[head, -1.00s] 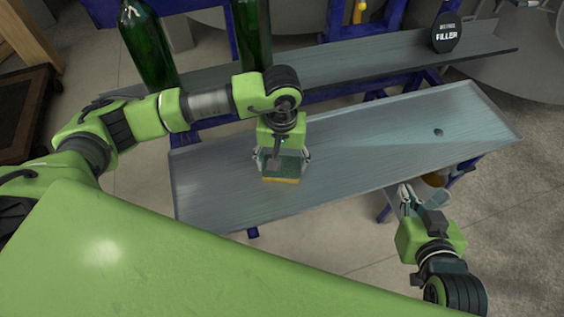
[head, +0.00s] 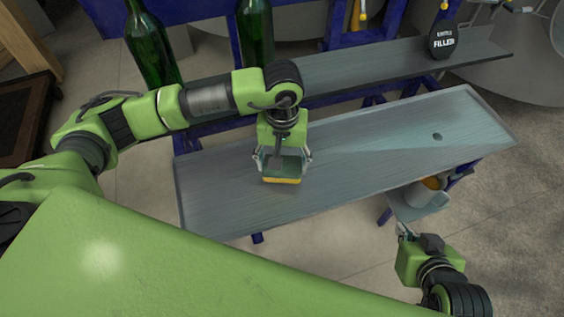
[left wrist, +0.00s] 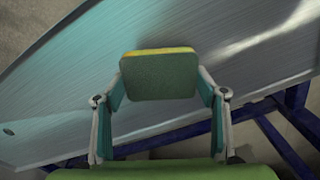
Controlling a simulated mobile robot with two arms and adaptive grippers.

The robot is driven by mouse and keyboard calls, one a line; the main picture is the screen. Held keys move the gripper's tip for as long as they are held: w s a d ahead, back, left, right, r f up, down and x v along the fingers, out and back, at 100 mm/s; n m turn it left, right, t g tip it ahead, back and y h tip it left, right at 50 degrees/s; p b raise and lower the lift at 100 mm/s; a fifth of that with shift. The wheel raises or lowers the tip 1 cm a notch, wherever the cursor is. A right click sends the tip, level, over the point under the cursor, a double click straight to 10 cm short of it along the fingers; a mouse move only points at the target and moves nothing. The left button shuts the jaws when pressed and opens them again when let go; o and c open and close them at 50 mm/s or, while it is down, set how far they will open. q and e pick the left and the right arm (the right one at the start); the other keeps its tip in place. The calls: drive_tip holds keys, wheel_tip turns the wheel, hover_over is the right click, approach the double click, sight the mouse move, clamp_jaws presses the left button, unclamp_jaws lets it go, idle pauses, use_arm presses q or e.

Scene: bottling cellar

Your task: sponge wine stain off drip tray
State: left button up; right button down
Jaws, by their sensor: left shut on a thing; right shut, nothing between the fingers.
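My left gripper (head: 283,160) is shut on a sponge (head: 282,179) with a green top and a yellow lower edge. The sponge also shows between the fingers in the left wrist view (left wrist: 158,75). It is over the left-middle part of the long metal drip tray (head: 400,145); I cannot tell whether it touches the surface. No wine stain is visible on the bare tray; the part under the sponge is hidden. My right gripper (head: 403,232) is shut and empty, off the tray's front edge at the lower right.
Two green bottles (head: 152,45) (head: 256,35) stand behind the tray at the left. A grey shelf (head: 390,62) with a black "FILLER" sign (head: 444,42) runs behind it. The tray has a dark drain hole (head: 437,137) at right.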

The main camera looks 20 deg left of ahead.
use_arm(q)
drive_tip(key=shift+r+p, duration=0.3)
drive_tip(key=shift+r, duration=0.9)
drive_tip(key=shift+r+p, duration=0.85)
drive_tip(key=shift+r, duration=0.3)
use_arm(e)
drive_tip(key=s+d+f+g, duration=0.1)
drive_tip(key=s+g, duration=0.1)
drive_tip(key=s, duration=0.3)
drive_tip(key=s+d+f+g+h, duration=0.1)
drive_tip(key=s+f+g, duration=0.1)
drive_tip(key=s, duration=0.4)
drive_tip(key=shift+d+f+g, duration=0.15)
drive_tip(key=shift+f+g, duration=0.1)
drive_tip(key=shift+g, duration=0.15)
